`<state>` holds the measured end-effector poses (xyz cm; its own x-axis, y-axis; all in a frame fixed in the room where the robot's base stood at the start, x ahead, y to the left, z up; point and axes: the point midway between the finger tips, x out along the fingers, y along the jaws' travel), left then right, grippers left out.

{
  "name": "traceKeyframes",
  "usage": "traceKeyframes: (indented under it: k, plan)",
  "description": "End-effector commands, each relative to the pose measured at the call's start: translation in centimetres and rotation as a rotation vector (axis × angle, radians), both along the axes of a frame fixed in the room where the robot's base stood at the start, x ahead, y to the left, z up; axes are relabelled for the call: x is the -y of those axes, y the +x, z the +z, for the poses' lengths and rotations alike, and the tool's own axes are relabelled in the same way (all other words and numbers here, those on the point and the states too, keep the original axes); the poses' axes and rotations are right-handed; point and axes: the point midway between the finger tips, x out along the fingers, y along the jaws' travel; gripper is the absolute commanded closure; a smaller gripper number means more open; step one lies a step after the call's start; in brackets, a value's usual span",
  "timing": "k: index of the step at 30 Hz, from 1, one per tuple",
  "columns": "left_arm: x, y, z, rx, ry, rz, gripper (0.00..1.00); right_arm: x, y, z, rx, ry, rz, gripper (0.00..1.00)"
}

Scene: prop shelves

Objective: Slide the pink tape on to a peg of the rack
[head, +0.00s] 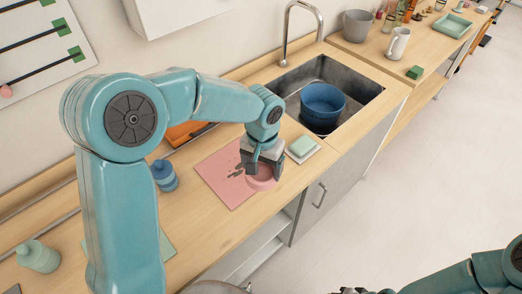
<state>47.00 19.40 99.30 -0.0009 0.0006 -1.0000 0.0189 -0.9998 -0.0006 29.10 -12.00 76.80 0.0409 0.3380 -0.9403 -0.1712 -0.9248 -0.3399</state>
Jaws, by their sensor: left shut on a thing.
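The pink tape (262,183) is a small pink round piece at the right edge of the pink mat on the counter. My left gripper (260,170) points down over it and is shut on it; the fingers hide part of it. I cannot tell if the tape touches the mat. The rack (30,18) is a white wall panel at the upper left, with black pegs (42,77) that have green square pieces at their right ends. My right gripper (355,290) shows only as a dark bit at the bottom edge, its jaws cut off.
The pink mat (215,175) has dark marks. A green-and-white sponge-like block (302,147) lies just right of the gripper. Beyond are a sink (355,92) with a blue bowl (322,102) and a faucet (288,35). Blue (164,175) and green (38,257) bottles stand left.

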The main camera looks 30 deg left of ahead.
Motion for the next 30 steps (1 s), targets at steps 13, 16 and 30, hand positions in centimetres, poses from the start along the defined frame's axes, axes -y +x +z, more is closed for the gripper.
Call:
traceKeyframes:
  k: [13, 16, 30]
  plan:
    - [-5.4, -2.7, 8.0, 0.007, -0.002, 0.635, 0.49, 0.0, 0.0, 0.0, 0.0, 0.0, 0.0, 0.57]
    - [-6.7, -2.9, 9.7, 0.004, -0.001, 0.68, 0.49, 0.0, 0.0, 0.0, 0.0, 0.0, 0.0, 0.57]
    - [-7.5, -3.1, 9.4, -0.004, 0.003, 0.697, 0.49, 0.0, 0.0, 0.0, 0.0, 0.0, 0.0, 0.57]
